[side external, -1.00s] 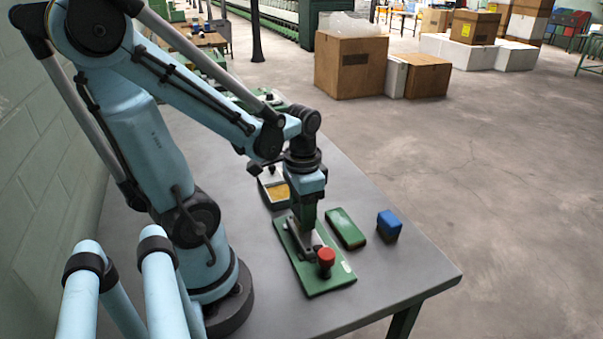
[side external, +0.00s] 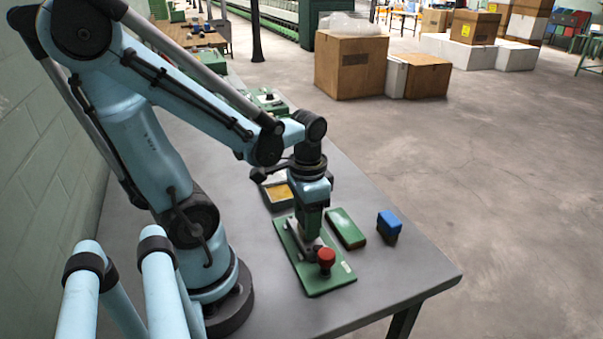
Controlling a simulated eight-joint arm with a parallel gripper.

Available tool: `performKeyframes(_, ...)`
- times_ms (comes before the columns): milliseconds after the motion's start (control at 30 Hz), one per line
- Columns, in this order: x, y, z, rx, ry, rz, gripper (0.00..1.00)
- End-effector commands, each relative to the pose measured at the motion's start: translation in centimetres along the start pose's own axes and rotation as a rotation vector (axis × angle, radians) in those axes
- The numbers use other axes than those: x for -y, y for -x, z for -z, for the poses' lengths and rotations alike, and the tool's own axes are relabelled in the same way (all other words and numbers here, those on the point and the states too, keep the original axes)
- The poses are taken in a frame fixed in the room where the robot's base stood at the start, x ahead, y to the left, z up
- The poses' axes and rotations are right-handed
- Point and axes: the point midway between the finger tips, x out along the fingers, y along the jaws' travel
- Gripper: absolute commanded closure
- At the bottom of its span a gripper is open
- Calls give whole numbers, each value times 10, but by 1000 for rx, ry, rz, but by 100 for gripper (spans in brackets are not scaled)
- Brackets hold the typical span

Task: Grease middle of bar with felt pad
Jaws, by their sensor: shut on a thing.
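My gripper (side external: 309,236) points down over the green base plate (side external: 318,283), close behind the red knob (side external: 326,258). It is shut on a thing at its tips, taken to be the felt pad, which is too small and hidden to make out. The grey metal bar (side external: 294,238) lies along the plate; its middle is partly hidden behind the gripper. I cannot tell whether the held thing touches the bar. A dark tray with yellow grease (side external: 278,192) stands behind the plate, partly hidden by my wrist.
A green block (side external: 345,229) lies just right of the plate, near my gripper. A blue block (side external: 388,225) stands further right. The table's (side external: 410,280) right front corner is clear. More green equipment (side external: 268,101) stands at the back.

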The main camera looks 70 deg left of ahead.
Motion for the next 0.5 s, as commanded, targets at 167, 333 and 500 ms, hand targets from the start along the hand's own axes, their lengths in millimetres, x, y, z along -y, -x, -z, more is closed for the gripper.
performKeyframes(167,-17,0,0,0,-5,0,83)
performKeyframes(333,-19,23,-2,0,1,0,83)
performKeyframes(500,-19,36,-1,0,1,0,83)
